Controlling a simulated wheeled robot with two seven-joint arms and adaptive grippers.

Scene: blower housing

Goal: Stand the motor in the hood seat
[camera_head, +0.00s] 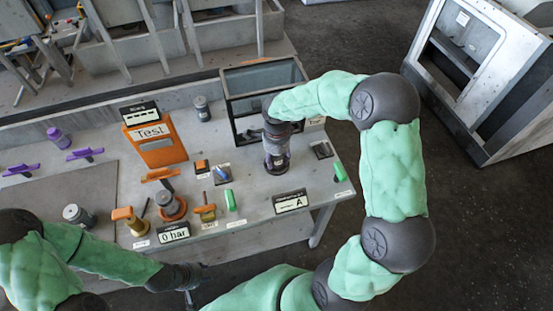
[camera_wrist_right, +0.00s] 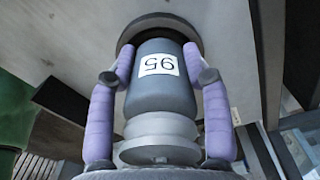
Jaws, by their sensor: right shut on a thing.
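My right gripper (camera_head: 277,150) points down over the right part of the table. In the right wrist view its two purple fingers (camera_wrist_right: 160,95) are shut on the motor (camera_wrist_right: 160,90), a grey cylinder with a "95" label and a paler stepped end. The motor's far end meets a dark round seat (camera_wrist_right: 160,22); I cannot tell whether it is fully down in it. In the head view the gripper mostly hides the motor and the seat. My left gripper (camera_head: 192,287) hangs in front of the table, too small and dark to tell its jaws.
Behind the right gripper stands a dark-framed open box (camera_head: 262,75). An "A" sign (camera_head: 291,201) stands in front. Grey cylinders stand at the back (camera_head: 203,108) and at the left (camera_head: 76,215). An orange "Test" panel (camera_head: 155,140) and several small fittings fill the middle.

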